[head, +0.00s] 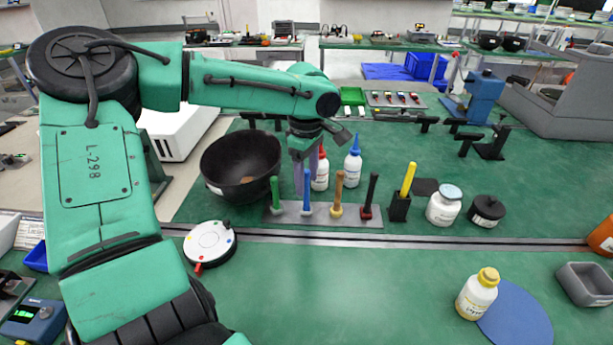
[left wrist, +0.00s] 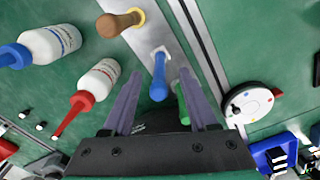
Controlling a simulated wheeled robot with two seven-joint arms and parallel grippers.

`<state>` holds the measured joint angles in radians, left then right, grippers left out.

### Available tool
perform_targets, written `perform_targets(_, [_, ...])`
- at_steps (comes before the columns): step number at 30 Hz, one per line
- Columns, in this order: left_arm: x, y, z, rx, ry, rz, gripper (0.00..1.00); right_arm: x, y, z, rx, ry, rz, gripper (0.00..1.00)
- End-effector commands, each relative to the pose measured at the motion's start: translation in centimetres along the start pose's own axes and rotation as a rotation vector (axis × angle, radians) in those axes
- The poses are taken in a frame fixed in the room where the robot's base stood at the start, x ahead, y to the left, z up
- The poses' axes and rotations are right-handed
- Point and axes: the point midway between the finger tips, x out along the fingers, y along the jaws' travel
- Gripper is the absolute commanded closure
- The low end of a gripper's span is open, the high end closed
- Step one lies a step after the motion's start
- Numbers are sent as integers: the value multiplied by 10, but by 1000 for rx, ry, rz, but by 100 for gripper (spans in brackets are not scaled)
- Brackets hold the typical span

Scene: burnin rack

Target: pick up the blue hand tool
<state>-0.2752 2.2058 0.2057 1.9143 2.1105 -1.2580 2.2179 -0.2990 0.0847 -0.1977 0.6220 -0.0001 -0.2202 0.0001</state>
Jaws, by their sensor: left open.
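The blue hand tool (head: 306,205) stands upright in a grey rack plate (head: 345,222), between a green-handled tool (head: 275,195) and a brown-handled one (head: 337,195). My left gripper (head: 304,172) points down at the rack, just above or around the blue handle. In the left wrist view the blue hand tool (left wrist: 159,78) shows between the two purple-grey fingers, which are open with gaps at both sides. The green handle (left wrist: 181,108) is close beside and partly behind one finger. My right gripper is not in view.
A red-capped bottle (head: 320,172) and a blue-capped bottle (head: 353,166) stand behind the rack. A black bowl (head: 240,165) is to its left. The front mat is mostly clear.

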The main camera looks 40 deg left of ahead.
Motion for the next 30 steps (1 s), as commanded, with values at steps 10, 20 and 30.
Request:
perform_targets(10, [6,0,0,0,-1,1,79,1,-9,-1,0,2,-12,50])
perform_targets(20, [5,0,0,-1,-1,1,100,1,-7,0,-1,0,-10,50])
perform_targets(30, [-34,2,0,-2,-1,7,100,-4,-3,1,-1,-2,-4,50])
